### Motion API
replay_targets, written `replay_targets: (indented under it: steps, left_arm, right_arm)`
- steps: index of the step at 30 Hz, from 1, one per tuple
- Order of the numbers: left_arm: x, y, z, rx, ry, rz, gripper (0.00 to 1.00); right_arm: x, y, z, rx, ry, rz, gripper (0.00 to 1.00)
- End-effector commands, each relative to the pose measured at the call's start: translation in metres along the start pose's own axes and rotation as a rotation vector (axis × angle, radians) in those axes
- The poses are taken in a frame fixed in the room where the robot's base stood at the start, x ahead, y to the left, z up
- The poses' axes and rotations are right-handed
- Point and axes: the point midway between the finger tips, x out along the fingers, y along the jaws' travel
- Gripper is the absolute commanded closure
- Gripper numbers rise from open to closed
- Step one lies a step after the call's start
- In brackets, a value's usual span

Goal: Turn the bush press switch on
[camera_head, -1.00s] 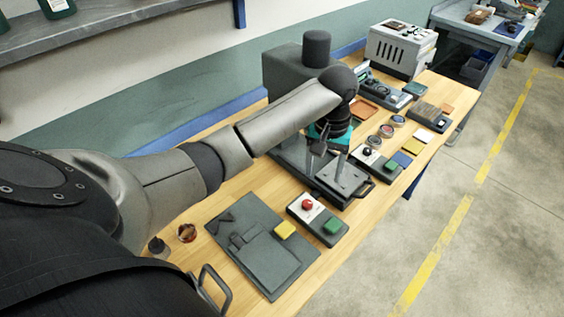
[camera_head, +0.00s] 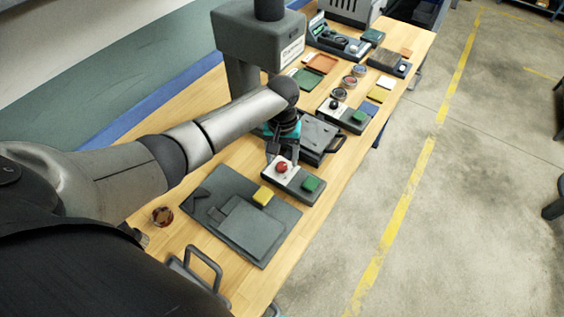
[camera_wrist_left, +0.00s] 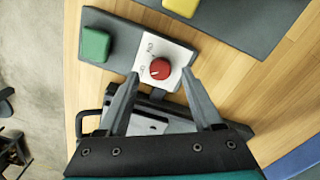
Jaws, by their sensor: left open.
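A red round knob (camera_head: 282,168) sits on the white plate of a dark switch box (camera_head: 296,185), which also carries a green block (camera_head: 311,184). In the left wrist view the red knob (camera_wrist_left: 160,69) has a pale pointer mark, with small lettering beside it too small to read surely. My left gripper (camera_wrist_left: 160,74) is open, its fingertips on either side of the knob with gaps. Contact cannot be seen. The grey bush press (camera_head: 258,36) stands behind my arm, its dark base plate (camera_head: 318,136) beyond the switch box. My right gripper is not in view.
A similar box with a black knob (camera_head: 334,104) stands farther back. A dark flat panel (camera_head: 222,212) with a yellow block (camera_head: 263,195) lies nearer. A small brown jar (camera_head: 162,216) stands at left.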

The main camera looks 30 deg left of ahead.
Motion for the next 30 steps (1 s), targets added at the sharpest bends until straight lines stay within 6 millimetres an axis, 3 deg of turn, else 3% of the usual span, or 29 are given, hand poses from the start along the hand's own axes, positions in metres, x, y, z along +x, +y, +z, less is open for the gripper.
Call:
replay_targets:
  steps: [6,16,30]
  left_arm:
    - [0.019,0.0,0.0,0.001,0.0,0.0,0.33]
    - [0.021,0.0,0.0,0.0,0.001,0.0,0.34]
    - [0.021,0.0,0.0,0.0,0.001,0.0,0.87]
  right_arm:
    - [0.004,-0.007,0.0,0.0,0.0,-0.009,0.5]
    - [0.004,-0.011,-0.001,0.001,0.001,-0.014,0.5]
    - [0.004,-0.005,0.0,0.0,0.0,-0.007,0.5]
